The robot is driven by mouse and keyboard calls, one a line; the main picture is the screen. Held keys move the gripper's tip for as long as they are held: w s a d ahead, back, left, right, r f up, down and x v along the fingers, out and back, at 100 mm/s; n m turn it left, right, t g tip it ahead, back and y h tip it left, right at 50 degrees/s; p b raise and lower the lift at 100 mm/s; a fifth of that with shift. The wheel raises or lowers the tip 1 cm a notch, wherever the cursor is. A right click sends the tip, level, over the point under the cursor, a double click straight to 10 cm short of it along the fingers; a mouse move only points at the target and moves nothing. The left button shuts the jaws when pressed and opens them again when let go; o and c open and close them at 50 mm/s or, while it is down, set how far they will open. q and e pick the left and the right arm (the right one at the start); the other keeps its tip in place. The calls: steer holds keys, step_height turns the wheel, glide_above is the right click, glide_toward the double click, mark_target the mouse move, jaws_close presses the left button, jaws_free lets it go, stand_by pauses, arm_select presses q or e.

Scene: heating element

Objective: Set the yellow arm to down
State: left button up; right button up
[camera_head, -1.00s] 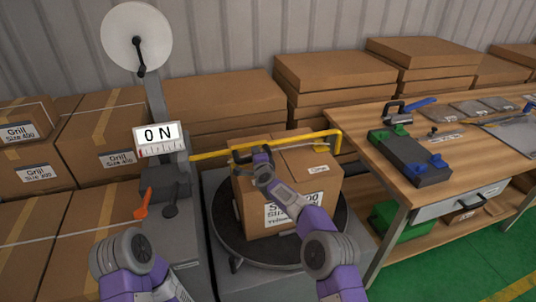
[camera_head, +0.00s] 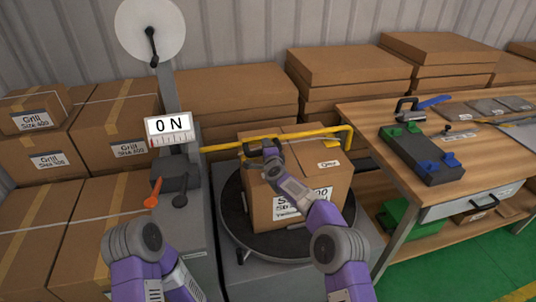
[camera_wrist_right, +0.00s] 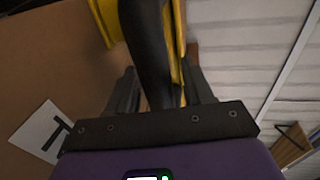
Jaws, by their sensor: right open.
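The yellow arm (camera_head: 225,146) is a thin bar running from the grey post across the top of a cardboard box (camera_head: 290,195). It lies nearly level, with a bent end at the right. I cannot tell whether it touches the box. My right gripper (camera_head: 259,148) is at the bar, over the box's top left. In the right wrist view, its fingers (camera_wrist_right: 163,88) are apart, with a black bar-like part (camera_wrist_right: 148,45) between them and the yellow arm (camera_wrist_right: 178,40) just beyond. Contact is unclear. My left arm is at lower left; its gripper does not show.
A display reading "0 N" (camera_head: 168,128) and an orange lever (camera_head: 153,193) are on the grey post. The box stands on a round black turntable (camera_head: 238,215). A wooden workbench (camera_head: 365,105) stands at right. Stacked boxes (camera_head: 235,95) line the back.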

steer(key=shift+s+d, duration=0.25)
steer(key=shift+s, duration=0.2)
steer(key=b+v, duration=0.1)
steer(key=v, duration=0.3)
steer(key=shift+s+r, duration=0.15)
steer(key=shift+r, duration=0.05)
steer(key=shift+v, duration=1)
